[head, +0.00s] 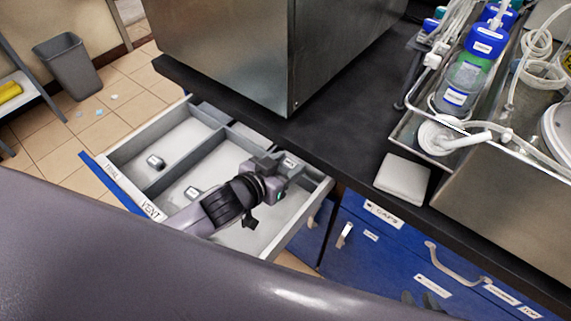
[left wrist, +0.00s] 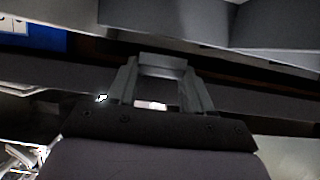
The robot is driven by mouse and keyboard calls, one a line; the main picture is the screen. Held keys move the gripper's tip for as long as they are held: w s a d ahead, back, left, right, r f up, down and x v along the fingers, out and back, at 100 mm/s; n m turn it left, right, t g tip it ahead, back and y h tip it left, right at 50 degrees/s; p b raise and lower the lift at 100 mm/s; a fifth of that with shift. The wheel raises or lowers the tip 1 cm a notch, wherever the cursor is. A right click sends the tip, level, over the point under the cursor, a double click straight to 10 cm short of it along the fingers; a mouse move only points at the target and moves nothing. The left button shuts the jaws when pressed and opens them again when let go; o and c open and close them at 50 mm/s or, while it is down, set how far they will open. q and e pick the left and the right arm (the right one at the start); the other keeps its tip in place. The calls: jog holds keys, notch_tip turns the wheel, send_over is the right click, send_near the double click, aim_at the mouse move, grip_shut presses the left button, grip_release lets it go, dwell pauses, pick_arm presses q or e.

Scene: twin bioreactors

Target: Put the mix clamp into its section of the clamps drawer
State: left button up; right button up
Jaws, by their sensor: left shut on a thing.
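The clamps drawer (head: 316,198) stands open, with grey dividers and a blue front bearing white labels; one reads VENT. My left gripper (head: 275,170) is over the drawer's back right part. It is shut on a small dark grey block with a white label, the mix clamp (head: 291,160), whose label I cannot read. In the left wrist view the clamp (left wrist: 163,66) is between the fingertips. My arm hides part of the drawer floor and any label for the right-hand section. Two dark tips at the bottom of the head view look like my right gripper (head: 422,301); its state is unclear.
One small clamp (head: 155,162) lies in the left section, another (head: 193,193) in the section labelled VENT. The black worktop (head: 340,130) edge runs just behind the drawer, with a steel cabinet (head: 270,50) above. Shut blue drawers (head: 400,245) and a bioreactor bottle (head: 462,85) are to the right.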

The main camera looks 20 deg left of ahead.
pick_arm(q)
jog(key=shift+f, duration=0.55)
jog(key=o, duration=1)
jog(key=shift+r, duration=0.6)
jog(key=v, duration=1.2)
jog(key=shift+p, duration=0.3)
jog(key=shift+d, duration=0.1)
